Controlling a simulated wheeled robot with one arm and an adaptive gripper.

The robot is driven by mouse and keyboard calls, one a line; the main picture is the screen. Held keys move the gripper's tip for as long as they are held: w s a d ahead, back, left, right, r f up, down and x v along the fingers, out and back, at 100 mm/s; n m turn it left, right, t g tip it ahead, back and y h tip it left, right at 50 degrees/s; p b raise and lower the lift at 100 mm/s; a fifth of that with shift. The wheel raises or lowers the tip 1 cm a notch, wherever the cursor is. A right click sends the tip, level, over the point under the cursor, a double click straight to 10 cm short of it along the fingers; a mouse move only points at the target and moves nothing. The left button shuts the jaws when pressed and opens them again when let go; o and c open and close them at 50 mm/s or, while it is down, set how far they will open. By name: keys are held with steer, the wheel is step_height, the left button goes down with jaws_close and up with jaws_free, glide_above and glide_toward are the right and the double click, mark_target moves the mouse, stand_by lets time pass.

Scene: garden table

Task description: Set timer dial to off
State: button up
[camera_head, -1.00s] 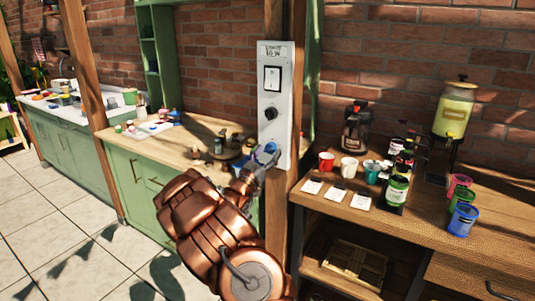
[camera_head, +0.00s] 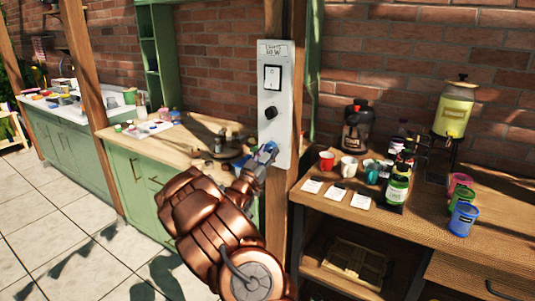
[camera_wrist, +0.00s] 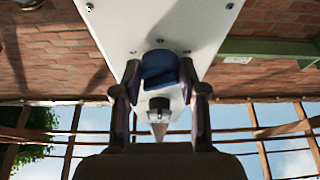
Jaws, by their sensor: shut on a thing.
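A tall white panel (camera_head: 285,94) is fixed to a wooden post and also fills the upper middle of the wrist view (camera_wrist: 205,28). It bears a rocker switch (camera_head: 272,77) near the top, a black knob (camera_head: 270,113) in the middle and a blue dial (camera_wrist: 158,72) low down. My gripper (camera_head: 265,153) is at the panel's lower part, shut on the blue dial. In the wrist view its two fingers (camera_wrist: 158,84) stand on either side of the dial. The fingers partly hide the dial in the head view, and I cannot read its setting.
At right, a wooden table (camera_head: 410,225) holds cups, bottles, cards and a yellow drink dispenser (camera_head: 455,110). At left, a green cabinet counter (camera_head: 185,134) carries small items. A brick wall stands close behind. Open tiled floor lies at lower left.

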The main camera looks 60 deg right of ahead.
steer(key=n+t, duration=0.1)
steer(key=n, duration=0.1)
steer(key=n+t, duration=0.1)
steer(key=n, duration=0.2)
steer(key=n+t+y, duration=0.1)
steer(key=n, duration=0.2)
steer(key=shift+s+r+t, duration=0.1)
steer(key=shift+s+t, duration=0.2)
steer(key=n+t+y, duration=0.1)
steer(key=n, duration=0.2)
steer(key=shift+r, duration=0.2)
steer(key=shift+s+n+t+y+b, duration=0.1)
steer(key=shift+n+t+y+b, duration=0.35)
steer(key=shift+n, duration=1.25)
steer(key=shift+n+t+y, duration=0.25)
steer(key=shift+n, duration=0.05)
steer(key=o, duration=1.1)
steer(key=shift+o, duration=0.2)
steer(key=v, duration=0.7)
steer(key=shift+a, duration=0.25)
